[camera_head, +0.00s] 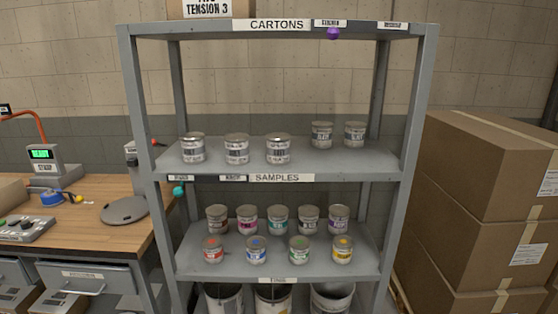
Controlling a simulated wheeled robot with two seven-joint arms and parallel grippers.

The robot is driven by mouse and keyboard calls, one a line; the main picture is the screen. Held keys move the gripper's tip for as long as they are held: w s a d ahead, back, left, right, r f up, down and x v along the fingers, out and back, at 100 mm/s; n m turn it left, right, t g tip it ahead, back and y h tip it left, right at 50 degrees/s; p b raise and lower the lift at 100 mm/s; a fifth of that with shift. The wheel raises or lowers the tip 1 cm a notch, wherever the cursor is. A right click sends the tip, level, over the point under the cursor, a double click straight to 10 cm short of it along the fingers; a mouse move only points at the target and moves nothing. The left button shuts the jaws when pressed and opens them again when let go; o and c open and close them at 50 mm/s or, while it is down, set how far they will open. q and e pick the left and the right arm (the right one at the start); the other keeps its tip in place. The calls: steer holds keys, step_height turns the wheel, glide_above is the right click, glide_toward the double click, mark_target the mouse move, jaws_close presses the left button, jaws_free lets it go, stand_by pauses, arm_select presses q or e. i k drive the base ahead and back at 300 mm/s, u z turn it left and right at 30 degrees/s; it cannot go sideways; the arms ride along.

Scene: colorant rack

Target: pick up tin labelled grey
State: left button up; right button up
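Small tins with coloured labels stand in two rows on the middle shelf (275,267) of a grey metal rack. In the back row, a tin with a dark or greyish label (308,220) stands between a teal tin (278,220) and a purple tin (338,219). Its lettering is too small to read, so I cannot confirm that it says grey. A magenta tin (247,220) and a brownish tin (217,219) stand to the left. The front row has red (213,250), blue (256,251), green (299,250) and yellow (342,250) tins. Neither gripper is in view.
The shelf above, marked SAMPLES, holds several white-and-grey tins (237,150). Large open buckets (273,298) stand below. A wooden workbench (85,235) with a scale (48,165) is at left. Stacked cardboard boxes (480,200) stand close to the rack's right side.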

mark_target(278, 143)
steer(key=u, duration=2)
steer(key=i, duration=1.15)
steer(key=z, duration=1.95)
